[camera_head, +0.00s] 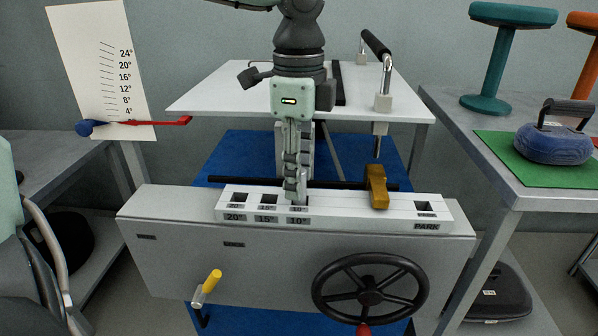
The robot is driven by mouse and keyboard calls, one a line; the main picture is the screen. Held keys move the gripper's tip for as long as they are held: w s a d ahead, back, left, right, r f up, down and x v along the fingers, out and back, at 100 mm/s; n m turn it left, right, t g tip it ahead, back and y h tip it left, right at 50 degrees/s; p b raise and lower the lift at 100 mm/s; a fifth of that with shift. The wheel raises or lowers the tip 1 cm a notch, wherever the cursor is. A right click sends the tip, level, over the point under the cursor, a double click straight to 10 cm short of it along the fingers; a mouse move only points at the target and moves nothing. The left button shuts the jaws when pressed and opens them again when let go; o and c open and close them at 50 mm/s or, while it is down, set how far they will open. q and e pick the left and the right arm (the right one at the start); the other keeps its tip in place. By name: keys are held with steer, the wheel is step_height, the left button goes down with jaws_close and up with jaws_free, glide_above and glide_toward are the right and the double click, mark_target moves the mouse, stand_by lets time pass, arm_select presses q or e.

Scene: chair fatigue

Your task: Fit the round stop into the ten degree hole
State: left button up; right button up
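The white hole strip (345,207) lies on top of the grey housing (190,262), with square openings labelled 20°, 15°, 10° and PARK. My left gripper (296,194) points straight down, its fingertips at the ten degree hole (305,203) and covering most of it. I see its fingers edge-on, so their gap does not show. I cannot make out the round stop; anything between the fingers or in that hole is hidden. The 20° hole (239,197), 15° hole (268,199) and PARK hole (425,207) look dark, without a stop standing in them. My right gripper is not in view.
A brass-coloured block (377,187) sits on the black bar (340,185) right of my gripper. A black handwheel (370,287) and yellow handle (212,281) project from the housing front. Stools and a blue weight (553,145) occupy the right table.

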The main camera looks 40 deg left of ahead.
arm_select(q)
step_height(320, 180, up, 12)
steer(key=shift+f+p, duration=0.2)
steer(key=shift+p, duration=0.2)
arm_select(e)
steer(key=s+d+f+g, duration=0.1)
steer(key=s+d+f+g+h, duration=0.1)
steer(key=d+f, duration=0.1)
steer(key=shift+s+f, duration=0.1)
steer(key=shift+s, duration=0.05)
